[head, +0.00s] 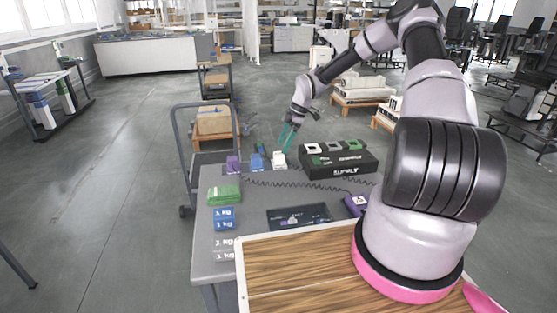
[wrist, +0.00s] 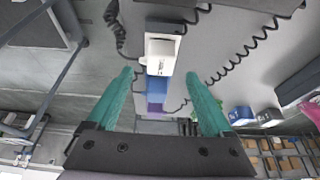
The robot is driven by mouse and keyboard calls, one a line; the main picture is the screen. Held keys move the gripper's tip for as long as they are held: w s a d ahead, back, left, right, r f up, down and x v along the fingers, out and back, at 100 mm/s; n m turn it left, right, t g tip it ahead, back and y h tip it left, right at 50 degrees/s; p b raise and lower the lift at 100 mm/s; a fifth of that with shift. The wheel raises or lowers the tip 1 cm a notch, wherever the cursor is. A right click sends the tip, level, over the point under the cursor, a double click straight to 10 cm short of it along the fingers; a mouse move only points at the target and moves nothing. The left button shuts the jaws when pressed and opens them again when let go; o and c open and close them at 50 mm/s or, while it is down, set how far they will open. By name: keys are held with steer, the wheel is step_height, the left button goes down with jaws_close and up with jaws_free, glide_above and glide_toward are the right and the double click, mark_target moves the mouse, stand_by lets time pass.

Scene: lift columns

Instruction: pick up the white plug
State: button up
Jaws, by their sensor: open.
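The white plug (head: 278,159) stands near the far edge of the grey table, between a blue item and a black box. In the wrist view the white plug (wrist: 160,52) sits at the upper middle, with its white block lined up between my fingers. My gripper (head: 285,143) is above and right beside the white plug, with its teal fingers pointing down. In the wrist view my gripper (wrist: 158,74) is open, one finger on each side, with nothing held. I cannot tell whether a finger touches the plug.
A blue item (head: 261,149) and a purple plug (head: 233,165) stand left of it. A black box (head: 340,161) with sockets is to the right. A coiled cable (head: 300,184) crosses the table.

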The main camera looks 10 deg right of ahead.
mark_target(279, 154)
steer(key=x, duration=0.5)
steer(key=shift+f, duration=0.15)
steer(key=c, duration=1.3)
steer(key=shift+r, duration=5.05)
jaws_close()
